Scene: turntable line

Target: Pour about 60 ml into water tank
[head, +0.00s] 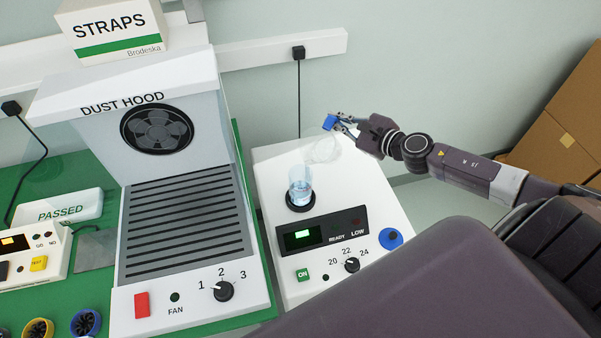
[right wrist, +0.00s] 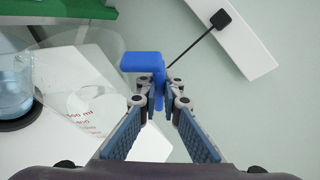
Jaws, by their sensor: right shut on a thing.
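The water tank (head: 300,188) is a clear cylinder with pale blue water in it, set in a dark ring on top of a white machine. It also shows at the left edge of the right wrist view (right wrist: 12,85). My right gripper (head: 341,124) is shut on the blue handle of a clear measuring jug (head: 322,150). In the right wrist view the jug (right wrist: 85,85) shows red markings and lies beside the tank, its body toward it. The jug looks tilted; I cannot make out water in it or a stream. My left gripper is in neither view.
A dust hood (head: 185,200) stands close on the left. Cardboard boxes (head: 565,135) stand at the right.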

